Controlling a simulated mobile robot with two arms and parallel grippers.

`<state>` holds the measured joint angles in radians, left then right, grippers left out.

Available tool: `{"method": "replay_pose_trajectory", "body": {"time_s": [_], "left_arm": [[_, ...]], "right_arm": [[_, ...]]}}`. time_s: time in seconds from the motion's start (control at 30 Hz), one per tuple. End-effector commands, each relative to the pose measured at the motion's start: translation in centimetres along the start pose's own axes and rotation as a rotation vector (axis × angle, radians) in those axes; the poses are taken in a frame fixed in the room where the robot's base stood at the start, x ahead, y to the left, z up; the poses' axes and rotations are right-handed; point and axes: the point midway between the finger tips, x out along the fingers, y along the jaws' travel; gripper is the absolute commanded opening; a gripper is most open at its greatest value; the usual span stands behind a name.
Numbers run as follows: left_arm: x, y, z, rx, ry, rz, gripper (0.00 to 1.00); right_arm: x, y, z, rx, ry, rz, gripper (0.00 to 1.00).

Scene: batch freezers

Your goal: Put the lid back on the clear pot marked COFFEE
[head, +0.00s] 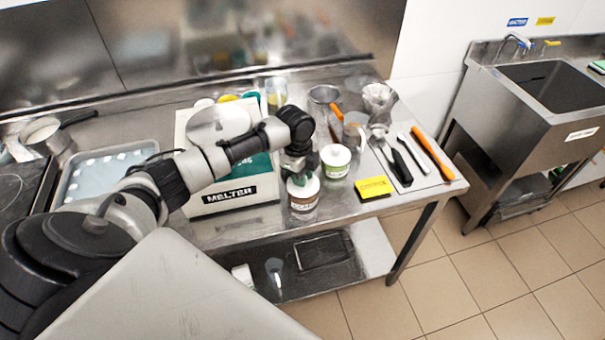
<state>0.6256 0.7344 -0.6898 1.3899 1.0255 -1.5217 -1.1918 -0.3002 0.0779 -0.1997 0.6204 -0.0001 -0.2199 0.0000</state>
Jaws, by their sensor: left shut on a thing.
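A clear pot (304,202) with brownish contents and a pale label stands near the front edge of the steel table; its print is too small to read with certainty. A pale round lid (302,187) is at its mouth. I cannot tell whether the lid rests on the rim or is slightly above it. My left gripper (300,174) comes down from above and is shut on the lid; its fingertips are partly hidden by the wrist. My right gripper is out of view.
Right of the pot stands another pot (335,161) with a white lid and green label. A yellow block (374,188) lies near the front edge. Utensils (432,152) lie on a mat at right.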

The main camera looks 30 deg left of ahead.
Motion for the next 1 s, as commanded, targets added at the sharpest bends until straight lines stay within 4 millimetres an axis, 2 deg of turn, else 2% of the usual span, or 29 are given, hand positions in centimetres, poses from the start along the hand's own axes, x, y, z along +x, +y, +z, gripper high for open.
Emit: {"method": "replay_pose_trajectory", "body": {"time_s": [1.0], "left_arm": [[0.01, -0.03, -0.02, 0.0, 0.0, 0.0, 0.01]], "right_arm": [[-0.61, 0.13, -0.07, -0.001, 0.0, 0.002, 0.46]]}}
